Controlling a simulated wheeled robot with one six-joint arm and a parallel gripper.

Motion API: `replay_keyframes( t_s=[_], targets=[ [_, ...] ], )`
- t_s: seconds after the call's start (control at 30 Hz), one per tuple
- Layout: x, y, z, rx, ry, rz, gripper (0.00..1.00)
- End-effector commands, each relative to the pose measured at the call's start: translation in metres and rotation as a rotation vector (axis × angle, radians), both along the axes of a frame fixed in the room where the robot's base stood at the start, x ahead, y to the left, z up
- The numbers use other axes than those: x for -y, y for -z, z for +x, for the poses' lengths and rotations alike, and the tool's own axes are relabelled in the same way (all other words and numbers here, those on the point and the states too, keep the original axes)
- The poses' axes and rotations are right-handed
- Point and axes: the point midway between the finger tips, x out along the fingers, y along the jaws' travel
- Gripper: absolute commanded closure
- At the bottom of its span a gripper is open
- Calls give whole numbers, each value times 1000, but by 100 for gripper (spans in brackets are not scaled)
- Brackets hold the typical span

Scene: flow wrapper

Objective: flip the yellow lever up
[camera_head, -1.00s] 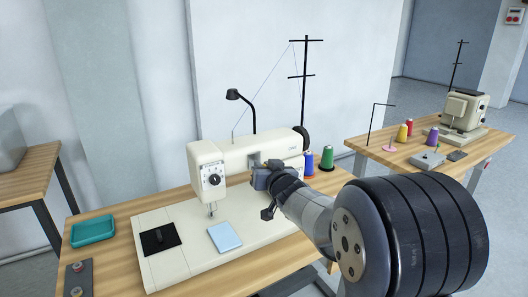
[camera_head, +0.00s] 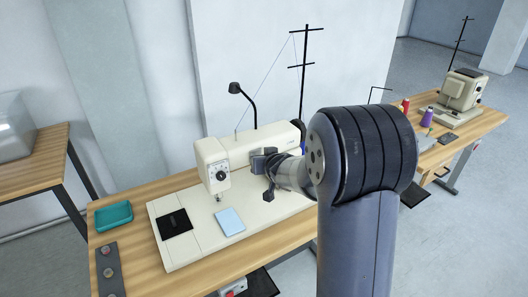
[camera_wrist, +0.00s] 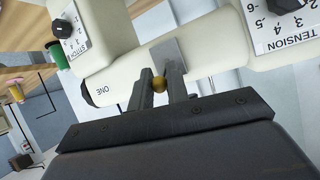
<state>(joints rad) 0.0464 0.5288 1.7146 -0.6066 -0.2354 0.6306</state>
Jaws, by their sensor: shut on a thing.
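The yellow lever shows in the wrist view only as a round yellow knob (camera_wrist: 160,84) in front of a grey plate (camera_wrist: 170,54) on the cream sewing machine (camera_head: 240,152). My gripper (camera_wrist: 158,77) is shut on this knob, one dark finger on each side. In the head view my gripper (camera_head: 264,163) is against the front of the machine's arm, right of the dial head. There it hides the lever. I cannot tell whether the lever is up or down.
A light blue cloth (camera_head: 230,221) and a black plate (camera_head: 174,225) lie on the machine bed. A teal tray (camera_head: 113,215) is at the table's left. A tension dial (camera_wrist: 288,5) and a stitch dial (camera_wrist: 62,27) flank the grey plate.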

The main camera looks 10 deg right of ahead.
Motion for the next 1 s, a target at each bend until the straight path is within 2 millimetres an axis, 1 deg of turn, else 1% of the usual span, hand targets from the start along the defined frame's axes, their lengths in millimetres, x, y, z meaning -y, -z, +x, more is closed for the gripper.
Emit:
replay_keyframes(
  t_s=[0.03, 0.63, 0.67, 0.87, 0.9, 1.0],
  targets=[
    [-1, -3, 0, -5, -4, -2, 100],
    [-2, -1, 1, -16, -3, -7, 100],
    [-2, -1, 1, -16, -3, -7, 82],
    [-1, -1, 1, -18, -2, -6, 65],
    [-1, -1, 1, -18, -1, -7, 64],
    [-1, -1, 1, -18, -1, -7, 64]
  ],
)
